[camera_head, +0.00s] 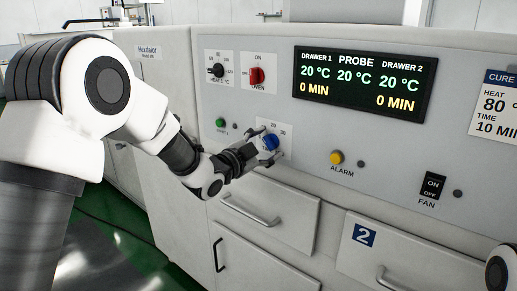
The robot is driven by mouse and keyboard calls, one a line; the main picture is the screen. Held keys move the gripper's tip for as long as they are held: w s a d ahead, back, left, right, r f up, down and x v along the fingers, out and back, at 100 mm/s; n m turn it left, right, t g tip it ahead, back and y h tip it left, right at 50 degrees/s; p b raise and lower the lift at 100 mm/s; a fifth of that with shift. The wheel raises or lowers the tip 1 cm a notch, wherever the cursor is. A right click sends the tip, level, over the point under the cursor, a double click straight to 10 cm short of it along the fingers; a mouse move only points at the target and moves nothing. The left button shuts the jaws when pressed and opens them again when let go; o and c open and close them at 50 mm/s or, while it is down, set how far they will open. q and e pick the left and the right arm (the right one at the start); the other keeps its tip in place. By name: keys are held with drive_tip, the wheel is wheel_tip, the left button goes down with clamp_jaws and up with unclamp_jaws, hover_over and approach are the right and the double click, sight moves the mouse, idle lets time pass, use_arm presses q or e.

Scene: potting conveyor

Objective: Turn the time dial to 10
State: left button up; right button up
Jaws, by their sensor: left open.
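The display (362,83) reads 0 MIN for both drawer 1 and drawer 2, with 20 °C in all three columns. My right gripper is not in view.
A red oven knob (257,76) and a black heat dial (217,71) are above, a green button (220,122) left, and a yellow alarm button (337,157) and fan switch (432,186) right. Drawer handles (250,209) stick out below. A cure card (497,104) reads 80 and 10 MIN.

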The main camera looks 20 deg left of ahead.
use_arm(q)
drive_tip(key=v, duration=1.1)
drive_tip(key=shift+s, duration=0.35)
drive_tip(key=shift+a+r, duration=0.1)
drive_tip(key=s+d+f+n+g+y+p, duration=0.15)
drive_tip(key=s+f+g, duration=0.25)
drive_tip(key=f, duration=1)
drive_tip(key=s+d+f+g+y+p, duration=0.1)
drive_tip(key=s+f+g+p, duration=0.25)
drive_tip(key=f, duration=1.05)
drive_tip(key=s+a+f+n+g+y, duration=0.1)
drive_tip(key=s+f+n+g, duration=0.2)
drive_tip(key=s, duration=0.6)
drive_tip(key=s+a+f+n+g+y+p, duration=0.1)
drive_tip(key=s+f+n+g, duration=0.2)
drive_tip(key=s, duration=0.6)
drive_tip(key=s+a+f+n+g+y, duration=0.1)
drive_tip(key=s+f+n+g, duration=0.2)
drive_tip(key=s+f+n, duration=0.3)
drive_tip(key=s+f, duration=0.2)
drive_tip(key=s, duration=0.1)
drive_tip(key=shift+a+y, duration=0.15)
drive_tip(key=shift+y, duration=0.2)
